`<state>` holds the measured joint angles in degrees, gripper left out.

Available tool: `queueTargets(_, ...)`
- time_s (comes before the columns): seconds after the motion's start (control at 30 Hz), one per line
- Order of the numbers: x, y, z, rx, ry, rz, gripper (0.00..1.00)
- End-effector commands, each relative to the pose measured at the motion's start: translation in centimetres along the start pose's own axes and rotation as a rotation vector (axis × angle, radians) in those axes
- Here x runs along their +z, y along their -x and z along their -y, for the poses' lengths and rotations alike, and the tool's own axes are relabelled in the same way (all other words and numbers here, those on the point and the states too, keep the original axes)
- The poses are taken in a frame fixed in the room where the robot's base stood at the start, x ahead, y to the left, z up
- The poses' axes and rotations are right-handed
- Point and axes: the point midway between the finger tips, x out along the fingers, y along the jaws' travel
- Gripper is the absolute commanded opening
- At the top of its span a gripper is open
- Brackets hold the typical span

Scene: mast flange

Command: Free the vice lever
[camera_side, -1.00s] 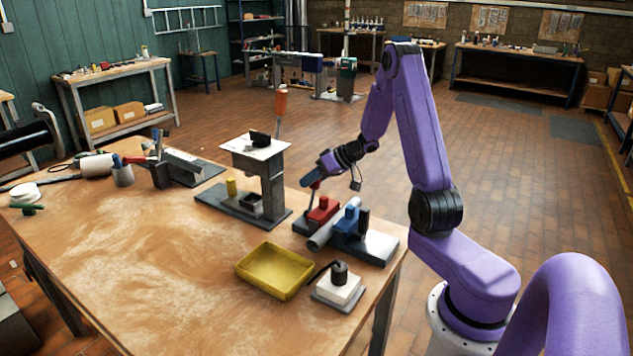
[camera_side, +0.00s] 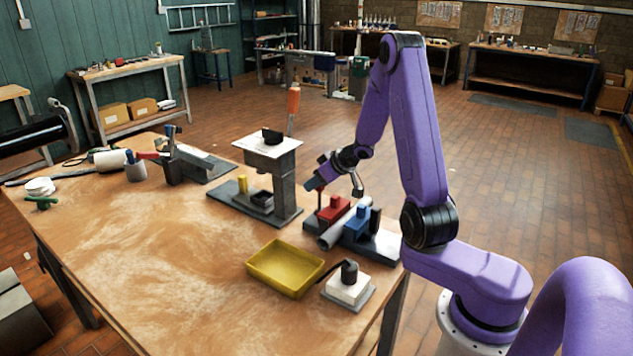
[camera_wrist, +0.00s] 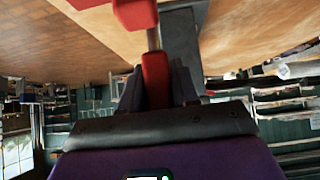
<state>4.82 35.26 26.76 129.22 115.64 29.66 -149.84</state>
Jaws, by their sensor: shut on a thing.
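A vice on the bench's right side has a red jaw block (camera_side: 334,209) and a blue jaw block (camera_side: 356,221), with a pale grey pipe (camera_side: 335,234) lying between them. The vice lever rises at the left of the red block, a thin rod with a red grip (camera_wrist: 155,80). My gripper (camera_side: 318,187) is shut on that grip, above the vice's far left end. In the wrist view the grip stands between my two dark fingers (camera_wrist: 157,85), and a short metal rod joins it to a red part (camera_wrist: 135,12).
A grey stand with a white top (camera_side: 267,149) rises just left of my gripper. The bench's left middle is clear.

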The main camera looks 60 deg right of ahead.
Motion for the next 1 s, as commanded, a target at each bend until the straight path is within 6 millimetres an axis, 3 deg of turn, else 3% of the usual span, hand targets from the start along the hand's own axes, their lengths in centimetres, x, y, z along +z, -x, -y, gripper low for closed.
queueTargets(0.27, 0.0, 0.0, 0.1, -0.002, 0.009, 0.002, 0.0)
queueTargets(0.3, 0.0, 0.0, 0.2, -0.002, 0.009, 0.002, 0.33)
queueTargets(0.37, 0.0, 0.0, 0.2, -0.003, 0.009, 0.002, 0.51)
queueTargets(0.77, -0.1, 0.4, 0.1, -0.001, 0.005, -0.001, 0.51)
queueTargets(1.0, -0.1, 3.2, 0.0, 0.002, 0.005, -0.001, 0.51)
